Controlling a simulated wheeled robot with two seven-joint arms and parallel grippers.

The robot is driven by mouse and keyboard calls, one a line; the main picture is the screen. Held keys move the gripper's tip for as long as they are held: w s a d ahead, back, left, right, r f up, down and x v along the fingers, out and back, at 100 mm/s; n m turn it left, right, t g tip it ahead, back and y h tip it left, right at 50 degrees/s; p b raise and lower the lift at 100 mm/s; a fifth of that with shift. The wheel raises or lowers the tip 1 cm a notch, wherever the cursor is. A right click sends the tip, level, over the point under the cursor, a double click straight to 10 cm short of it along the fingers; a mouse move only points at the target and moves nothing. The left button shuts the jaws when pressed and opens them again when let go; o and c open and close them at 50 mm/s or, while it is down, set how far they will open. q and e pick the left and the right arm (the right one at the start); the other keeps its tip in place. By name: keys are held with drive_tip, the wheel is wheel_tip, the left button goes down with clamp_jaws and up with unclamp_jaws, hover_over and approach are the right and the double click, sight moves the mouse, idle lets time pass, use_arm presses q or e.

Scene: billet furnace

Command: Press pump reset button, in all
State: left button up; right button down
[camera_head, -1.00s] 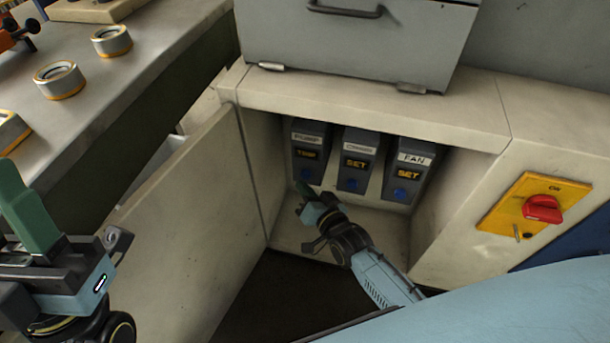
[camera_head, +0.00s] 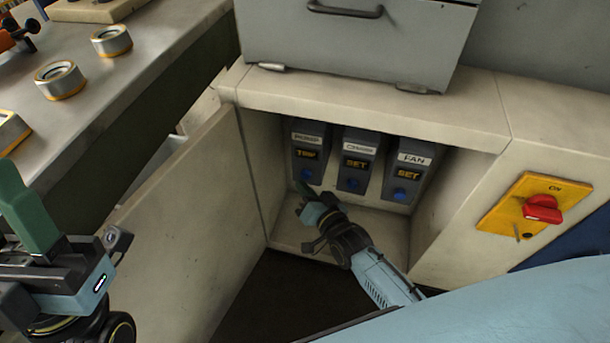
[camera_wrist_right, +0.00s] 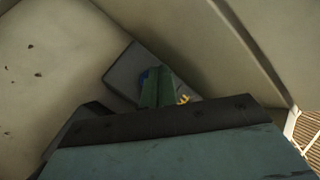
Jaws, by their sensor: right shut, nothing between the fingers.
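In the head view the pump unit (camera_head: 308,140) is the leftmost of three dark units in an open cabinet bay. Its display shows what looks like TRIP in amber, and its blue reset button (camera_head: 305,174) is below. My right gripper (camera_head: 303,188) is shut and empty, its green fingertips just below and in front of that button. In the right wrist view the shut fingers (camera_wrist_right: 157,88) partly cover the blue button (camera_wrist_right: 145,75); I cannot tell whether they touch it. My left gripper (camera_head: 28,212) is at the left edge, its opening unclear.
The middle unit (camera_head: 353,160) and the FAN unit (camera_head: 406,172) both read SET. An open cabinet door (camera_head: 190,230) stands left of my right arm. A yellow plate with a red switch (camera_head: 543,209) is at right. A bench (camera_head: 100,85) with metal rings is at left.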

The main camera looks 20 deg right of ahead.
drive_tip(key=shift+w+d, duration=0.2)
drive_tip(key=shift+w, duration=0.15)
drive_tip(key=shift+w+d, duration=0.3)
drive_tip(key=shift+w, duration=0.1)
idle(0.8)
idle(0.4)
drive_tip(key=shift+s+a+p, duration=0.5)
drive_tip(key=shift+s+p, duration=0.05)
drive_tip(key=shift+s, duration=0.2)
drive_tip(key=shift+s, duration=0.1)
